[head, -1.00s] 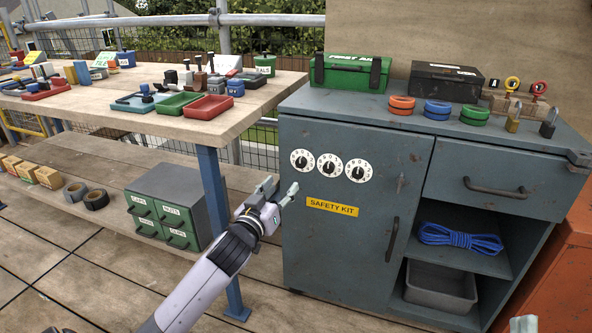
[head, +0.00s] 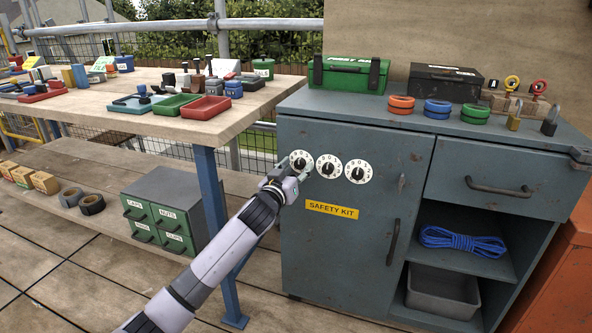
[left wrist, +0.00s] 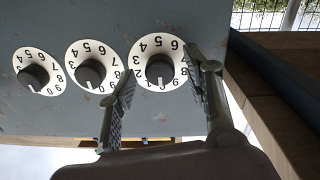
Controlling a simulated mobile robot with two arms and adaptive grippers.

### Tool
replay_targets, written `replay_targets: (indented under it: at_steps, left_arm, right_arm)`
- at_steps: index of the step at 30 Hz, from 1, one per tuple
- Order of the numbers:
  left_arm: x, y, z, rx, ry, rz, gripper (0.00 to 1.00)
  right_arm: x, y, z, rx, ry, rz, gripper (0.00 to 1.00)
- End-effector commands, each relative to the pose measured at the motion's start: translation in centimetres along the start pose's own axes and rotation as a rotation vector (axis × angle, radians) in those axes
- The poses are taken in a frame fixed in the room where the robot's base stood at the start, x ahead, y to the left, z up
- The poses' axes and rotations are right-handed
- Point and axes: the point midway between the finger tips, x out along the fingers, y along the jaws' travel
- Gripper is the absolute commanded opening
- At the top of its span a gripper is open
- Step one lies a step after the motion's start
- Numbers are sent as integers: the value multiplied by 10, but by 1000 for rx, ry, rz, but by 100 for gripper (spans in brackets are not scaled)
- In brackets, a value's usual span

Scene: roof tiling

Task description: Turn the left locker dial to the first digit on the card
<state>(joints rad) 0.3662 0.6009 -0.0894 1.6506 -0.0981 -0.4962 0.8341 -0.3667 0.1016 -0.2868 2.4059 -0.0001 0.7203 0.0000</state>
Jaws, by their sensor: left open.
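The left locker dial (head: 300,160) is a white numbered disc with a black knob, the leftmost of three on the grey locker door. My left gripper (head: 295,174) is at this dial, open. The left wrist view is upside down, and there the dial (left wrist: 147,51) is the rightmost. The open fingers (left wrist: 162,65) stand on either side of its black knob (left wrist: 160,69), overlapping the disc's sides. I cannot tell whether they touch the knob. Its white mark points down in that view; the digit there is not clear. I cannot make out a digit card. My right gripper is out of view.
The middle dial (head: 329,167) and right dial (head: 358,171) sit close beside the left one. A yellow SAFETY KIT label (head: 332,209) is below them. A wooden bench (head: 250,108) with trays stands to the left of the locker. The door handle (head: 393,242) is lower right.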

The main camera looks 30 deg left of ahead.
Motion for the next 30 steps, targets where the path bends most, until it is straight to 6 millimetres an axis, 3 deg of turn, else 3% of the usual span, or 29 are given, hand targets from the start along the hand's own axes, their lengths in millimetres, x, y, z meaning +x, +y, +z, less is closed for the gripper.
replay_targets:
  at_steps: [3, 23, 30]
  left_arm:
    - [0, 0, 0, 0, 0, 0, 45]
    - [0, 0, 0, 0, 0, 0, 1]
    - [0, 0, 0, 6, -1, 0, 0]
  right_arm:
    - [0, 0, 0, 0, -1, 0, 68]
    - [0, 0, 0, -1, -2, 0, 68]
    - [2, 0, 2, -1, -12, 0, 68]
